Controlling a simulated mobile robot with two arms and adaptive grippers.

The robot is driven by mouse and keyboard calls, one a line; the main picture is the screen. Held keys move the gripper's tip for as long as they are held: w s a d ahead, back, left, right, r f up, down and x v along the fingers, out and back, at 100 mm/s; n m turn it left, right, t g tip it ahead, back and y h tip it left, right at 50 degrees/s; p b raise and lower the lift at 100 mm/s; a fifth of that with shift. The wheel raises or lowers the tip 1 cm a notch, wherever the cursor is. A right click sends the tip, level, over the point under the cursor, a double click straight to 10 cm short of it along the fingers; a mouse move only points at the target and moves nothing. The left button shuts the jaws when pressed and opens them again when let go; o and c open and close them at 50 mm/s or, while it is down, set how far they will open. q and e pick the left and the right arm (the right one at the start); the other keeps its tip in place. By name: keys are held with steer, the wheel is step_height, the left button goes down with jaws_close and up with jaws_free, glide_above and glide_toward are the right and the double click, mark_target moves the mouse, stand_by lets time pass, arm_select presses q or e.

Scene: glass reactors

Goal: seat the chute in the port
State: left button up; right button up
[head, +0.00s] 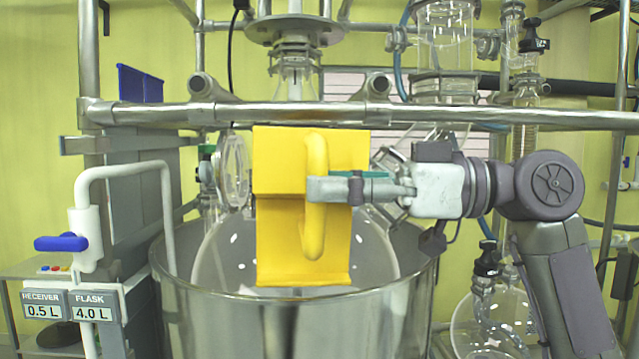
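The yellow chute (276,230) hangs upright in front of the steel vessel, its broad face and curved handle (316,155) towards me. My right gripper (330,188) comes in from the right and is shut on the handle. The chute's lower end is in front of the glass vessel (213,255) inside the steel pot. A round glass flange (235,172) shows just left of the chute. More glass necks and clamps (390,160) show to its right, partly behind my gripper. Which opening is the port, I cannot tell; the chute hides the middle of the glass lid. My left gripper is not in view.
A horizontal steel rail (230,115) crosses just above the chute. The steel pot (230,318) fills the lower middle. A white pipe with a blue-handled valve (62,243) stands at left. A round glass flask (495,320) hangs at lower right.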

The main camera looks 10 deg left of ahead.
steer(key=shift+w+d, duration=0.15)
steer(key=shift+d, duration=1.15)
steer(key=shift+w+d, duration=0.15)
steer(key=shift+d, duration=1.15)
steer(key=o, duration=0.6)
steer(key=shift+c, duration=0.2)
steer(key=w+d, duration=0.1)
steer(key=d, duration=1.1)
steer(key=shift+w, duration=0.25)
steer(key=shift+a, duration=0.1)
